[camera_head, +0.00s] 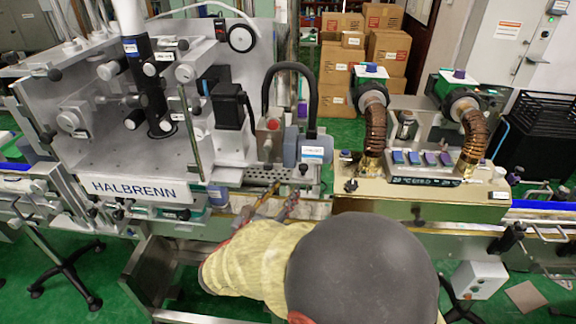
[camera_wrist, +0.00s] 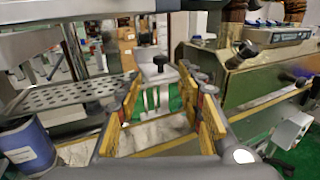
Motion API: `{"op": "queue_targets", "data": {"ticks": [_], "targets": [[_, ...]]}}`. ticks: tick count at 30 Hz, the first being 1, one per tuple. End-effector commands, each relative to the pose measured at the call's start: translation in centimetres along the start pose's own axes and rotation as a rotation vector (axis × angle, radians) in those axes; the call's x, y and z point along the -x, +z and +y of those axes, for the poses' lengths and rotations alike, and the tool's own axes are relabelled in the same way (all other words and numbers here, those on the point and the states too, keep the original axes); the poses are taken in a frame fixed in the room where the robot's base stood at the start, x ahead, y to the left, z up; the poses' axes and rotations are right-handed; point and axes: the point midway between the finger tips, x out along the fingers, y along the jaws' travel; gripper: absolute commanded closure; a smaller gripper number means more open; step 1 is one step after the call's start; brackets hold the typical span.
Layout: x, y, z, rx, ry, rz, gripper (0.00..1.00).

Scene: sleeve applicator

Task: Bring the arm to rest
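My gripper (camera_wrist: 160,88) shows in the wrist view with its two yellow-padded fingers spread apart and nothing between them. In the head view my gripper (camera_head: 282,195) reaches forward over the conveyor, in front of the gap between the two machines. My arm, with a pale yellow cover and a dark grey rounded part, fills the lower middle of the head view and hides what lies beneath it. Whether the fingers touch anything below cannot be told.
The HALBRENN machine (camera_head: 135,188) stands left, and a gold machine (camera_head: 420,203) with brown hoses stands right. A perforated plate (camera_wrist: 70,95) and a blue-labelled container (camera_wrist: 28,145) lie left of my gripper. Cardboard boxes (camera_head: 388,50) stand behind. A black knob (camera_wrist: 160,60) stands ahead.

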Motion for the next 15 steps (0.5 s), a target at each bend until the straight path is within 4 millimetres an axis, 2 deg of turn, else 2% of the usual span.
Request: {"op": "queue_targets", "data": {"ticks": [5, 8, 12, 15], "targets": [[0.0, -0.1, 0.1, -0.029, 0.003, 0.006, 0.62], [0.1, -2.3, -1.0, -0.101, -0.036, 0.079, 0.62], [1.6, -7.2, -5.7, -0.224, -0.192, 0.243, 0.62], [3.6, -9.1, -10.0, -0.376, -0.351, 0.364, 0.62]]}}
